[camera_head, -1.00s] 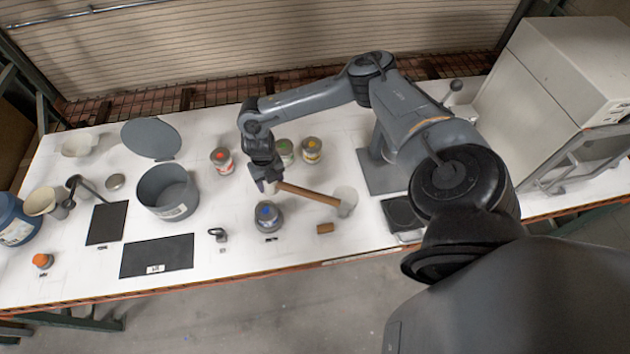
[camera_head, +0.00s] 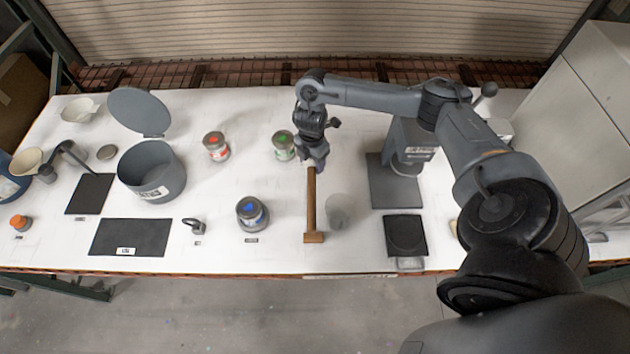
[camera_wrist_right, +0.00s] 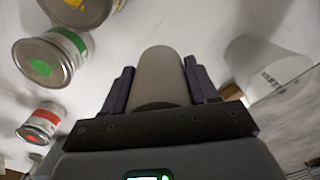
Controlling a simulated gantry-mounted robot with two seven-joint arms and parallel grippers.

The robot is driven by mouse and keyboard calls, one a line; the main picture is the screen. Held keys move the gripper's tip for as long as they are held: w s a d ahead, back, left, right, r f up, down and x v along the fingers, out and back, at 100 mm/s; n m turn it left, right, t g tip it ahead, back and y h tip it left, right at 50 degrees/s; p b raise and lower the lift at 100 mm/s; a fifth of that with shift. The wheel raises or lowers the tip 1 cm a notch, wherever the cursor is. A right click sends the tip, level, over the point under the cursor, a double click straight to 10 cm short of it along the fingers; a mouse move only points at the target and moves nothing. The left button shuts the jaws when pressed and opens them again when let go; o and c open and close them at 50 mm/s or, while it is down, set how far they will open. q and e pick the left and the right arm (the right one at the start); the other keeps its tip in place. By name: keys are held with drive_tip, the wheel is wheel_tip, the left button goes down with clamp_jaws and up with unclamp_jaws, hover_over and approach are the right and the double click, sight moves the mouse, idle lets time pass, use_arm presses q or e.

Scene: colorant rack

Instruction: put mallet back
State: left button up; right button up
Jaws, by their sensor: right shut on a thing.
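The mallet has a long brown wooden handle (camera_head: 311,200) and a pale grey-beige cylindrical head (camera_wrist_right: 162,78). My right gripper (camera_head: 317,165) is shut on the head, which sits between its two dark purple fingers in the right wrist view. In the head view the handle runs from the gripper toward the table's front edge. Its near end overlaps a small brown wooden block (camera_head: 314,238); I cannot tell whether they touch or how high the mallet is. The head is mostly hidden by the gripper in the head view. My left gripper is not in view.
A translucent cup (camera_head: 337,211) stands right of the handle, a blue-marked can (camera_head: 252,212) left. Green-marked (camera_head: 284,146) and red-marked (camera_head: 216,146) cans stand behind. A yellow-marked can (camera_wrist_right: 80,8) shows in the wrist view. A scale-like dark plate (camera_head: 405,235) lies at right.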

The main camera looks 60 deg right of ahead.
wheel_tip(320, 180, down, 3)
drive_tip(key=shift+s+f+b, duration=0.15)
drive_tip(key=shift+f+b, duration=0.05)
drive_tip(key=shift+b, duration=0.15)
drive_tip(key=shift+f, duration=2.45)
drive_tip(key=shift+d+f, duration=0.1)
drive_tip(key=shift+f, duration=0.05)
drive_tip(key=shift+f, duration=0.15)
drive_tip(key=o, duration=1.2)
drive_tip(key=shift+c, duration=0.2)
wheel_tip(320, 180, up, 11)
drive_tip(key=shift+f+p, duration=0.1)
drive_tip(key=shift+p, duration=1)
drive_tip(key=shift+r, duration=0.75)
